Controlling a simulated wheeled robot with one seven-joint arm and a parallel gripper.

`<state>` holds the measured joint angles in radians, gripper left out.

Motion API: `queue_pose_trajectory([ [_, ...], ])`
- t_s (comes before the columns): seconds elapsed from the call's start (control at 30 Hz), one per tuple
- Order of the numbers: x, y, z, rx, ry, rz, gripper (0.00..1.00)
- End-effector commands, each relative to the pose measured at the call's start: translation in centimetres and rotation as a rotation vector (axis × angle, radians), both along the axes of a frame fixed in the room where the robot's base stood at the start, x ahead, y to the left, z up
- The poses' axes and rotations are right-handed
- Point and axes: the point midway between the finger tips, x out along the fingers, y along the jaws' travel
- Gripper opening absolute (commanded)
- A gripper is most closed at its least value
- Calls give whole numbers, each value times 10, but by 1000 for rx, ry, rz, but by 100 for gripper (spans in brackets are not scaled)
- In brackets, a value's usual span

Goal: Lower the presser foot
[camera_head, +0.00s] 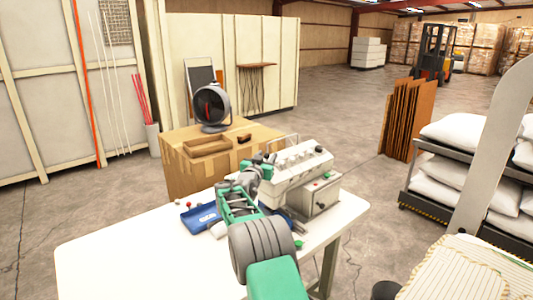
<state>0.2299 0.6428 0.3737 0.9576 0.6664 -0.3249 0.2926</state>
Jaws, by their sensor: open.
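A white sewing machine (295,167) stands at the back right of the white table, with dials along its upper front. My green and grey arm reaches over the table from the bottom of the view. My gripper (263,163) is open at the left end of the machine, close in front of it. I cannot tell whether it touches the machine. The presser foot and its lever cannot be made out; my arm and gripper cover that end of the machine.
A blue tray (201,218) lies left of my arm on the white table (125,252), whose left part is clear. Behind stands a cardboard box (185,172) with a round fan (212,106) on it. A rack of white pillows (455,173) and a striped cushion (470,272) are at right.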

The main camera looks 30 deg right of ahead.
Motion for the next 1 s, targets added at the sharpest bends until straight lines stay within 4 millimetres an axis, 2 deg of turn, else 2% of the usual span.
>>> queue_pose_trajectory([
  [0.1, 6, -6, 1, 0, 0, 1, 44],
  [0.37, 7, -7, 0, 1, 1, 1, 43],
  [0.87, 7, -7, 0, 1, 1, 1, 2],
  [1.0, 7, -7, 0, 1, 1, 1, 0],
])
